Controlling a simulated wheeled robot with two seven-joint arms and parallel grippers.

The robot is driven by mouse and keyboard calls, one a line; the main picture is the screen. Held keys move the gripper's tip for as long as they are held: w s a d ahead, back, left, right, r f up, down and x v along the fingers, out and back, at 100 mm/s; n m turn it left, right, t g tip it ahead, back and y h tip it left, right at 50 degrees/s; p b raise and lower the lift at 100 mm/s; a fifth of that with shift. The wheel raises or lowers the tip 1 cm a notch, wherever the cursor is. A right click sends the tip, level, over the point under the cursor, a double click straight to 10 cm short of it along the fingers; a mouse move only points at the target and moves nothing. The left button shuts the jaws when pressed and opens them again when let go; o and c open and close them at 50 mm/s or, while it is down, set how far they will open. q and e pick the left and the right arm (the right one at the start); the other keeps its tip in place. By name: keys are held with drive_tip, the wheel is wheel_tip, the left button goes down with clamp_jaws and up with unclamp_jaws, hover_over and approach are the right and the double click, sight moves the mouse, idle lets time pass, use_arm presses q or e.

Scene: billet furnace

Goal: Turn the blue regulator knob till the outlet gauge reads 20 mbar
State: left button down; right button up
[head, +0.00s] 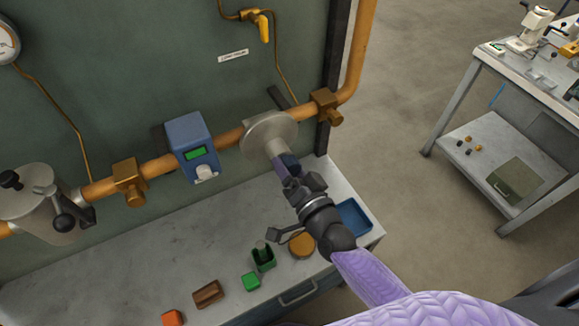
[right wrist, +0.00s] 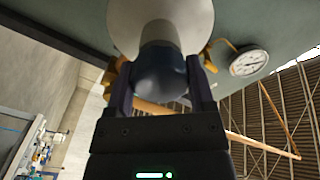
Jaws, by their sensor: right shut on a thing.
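The blue regulator knob (right wrist: 160,78) sits at the end of the pale regulator body (right wrist: 158,25), between the two fingers of my right gripper (right wrist: 160,92) in the right wrist view. In the head view my right gripper (head: 289,172) reaches up to the regulator's round grey housing (head: 268,135) on the orange pipe, shut on the knob (head: 288,162), which it partly hides. A round white gauge (right wrist: 248,62) shows in the right wrist view; its reading is too small to tell, and I cannot tell whether it is the outlet gauge. My left gripper is not in view.
A blue meter (head: 191,145) with a green display sits on the pipe left of the regulator. A yellow-handled valve (head: 262,27) is above. The bench below holds a blue tray (head: 353,216), an orange block (head: 173,318) and small items.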

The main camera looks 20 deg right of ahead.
idle(0.5)
drive_tip(key=o, duration=1.2)
drive_tip(key=s, duration=0.3)
drive_tip(key=s+d, duration=0.1)
drive_tip(key=s, duration=0.2)
drive_tip(key=s+d, duration=0.1)
drive_tip(key=s, duration=0.2)
drive_tip(key=shift+s, duration=0.4)
